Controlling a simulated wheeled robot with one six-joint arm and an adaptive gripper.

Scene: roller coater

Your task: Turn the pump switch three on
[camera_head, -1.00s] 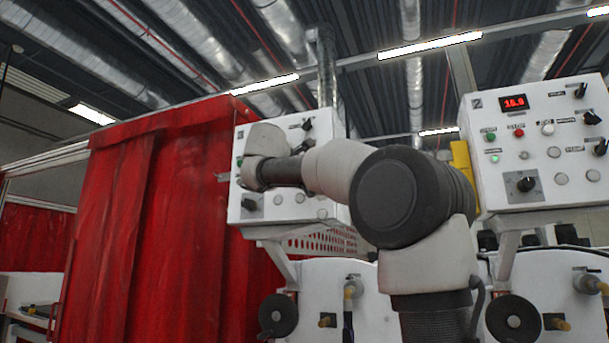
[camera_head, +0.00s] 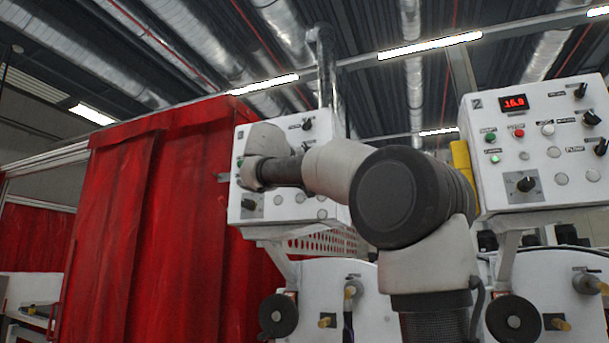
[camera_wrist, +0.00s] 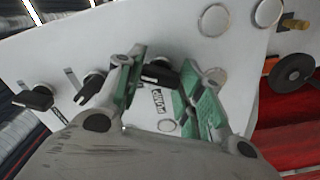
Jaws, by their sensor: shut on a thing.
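The pump switch (camera_wrist: 160,72) is a black lever knob on a white panel, with a "PUMP" label beside it in the wrist view. My gripper (camera_wrist: 163,80) has its green-padded fingers on either side of this knob and is shut on it. In the head view my arm reaches to the left white control panel (camera_head: 250,222), and its end covers part of the panel front. The gripper and the pump switch are hidden there, and I cannot read that panel's number.
Two other black knobs (camera_wrist: 94,86) (camera_wrist: 38,98) sit on the panel near my left finger. White round buttons (camera_wrist: 268,12) are close by. A second control panel (camera_head: 545,140), marked 2, stands right with a red display. A red curtain (camera_head: 150,220) hangs left.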

